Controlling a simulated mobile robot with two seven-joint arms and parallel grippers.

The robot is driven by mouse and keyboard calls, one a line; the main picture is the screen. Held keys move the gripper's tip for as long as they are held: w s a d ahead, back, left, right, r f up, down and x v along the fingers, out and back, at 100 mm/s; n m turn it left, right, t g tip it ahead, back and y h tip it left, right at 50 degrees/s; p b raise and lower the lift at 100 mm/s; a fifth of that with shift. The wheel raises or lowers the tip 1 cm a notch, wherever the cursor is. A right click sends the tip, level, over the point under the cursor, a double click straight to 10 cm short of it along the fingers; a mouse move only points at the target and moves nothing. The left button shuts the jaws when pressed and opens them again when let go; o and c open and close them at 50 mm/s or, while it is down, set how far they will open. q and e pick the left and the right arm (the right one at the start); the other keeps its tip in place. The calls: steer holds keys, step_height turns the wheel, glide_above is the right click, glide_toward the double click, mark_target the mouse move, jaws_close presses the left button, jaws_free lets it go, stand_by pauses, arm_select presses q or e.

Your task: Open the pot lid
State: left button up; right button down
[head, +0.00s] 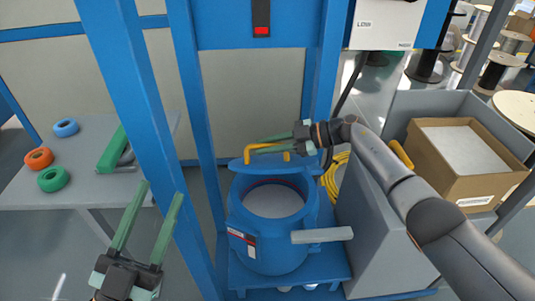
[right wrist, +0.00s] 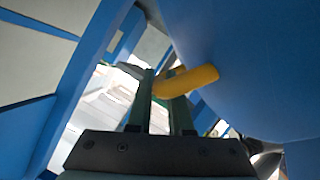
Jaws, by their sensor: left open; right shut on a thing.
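The blue pot (head: 268,253) stands upright on a blue stand, its round mouth open and pale grey inside. In the right wrist view the handle (right wrist: 192,80) runs between the fingers, and the lid (right wrist: 250,60) fills the upper right. My left gripper (head: 161,190) is open and empty, left of the pot, in front of a blue post.
Blue frame posts (head: 150,140) stand left of and behind the pot. A grey table (head: 95,190) on the left holds coloured rings (head: 53,178). A grey box (head: 375,225) and a cardboard carton (head: 460,160) are on the right. A yellow cable coil (head: 331,180) lies behind the pot.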

arm_select(q)
steer(key=shift+s+d+r+m+h, duration=0.1)
steer(key=shift+s+r+m+h, duration=0.35)
steer(key=shift+r, duration=0.3)
arm_select(e)
steer(key=shift+w+r, duration=0.2)
steer(key=shift+w, duration=0.1)
steer(key=c, duration=0.8)
jaws_free()
steer(key=shift+c, duration=0.2)
steer(key=shift+d, duration=0.1)
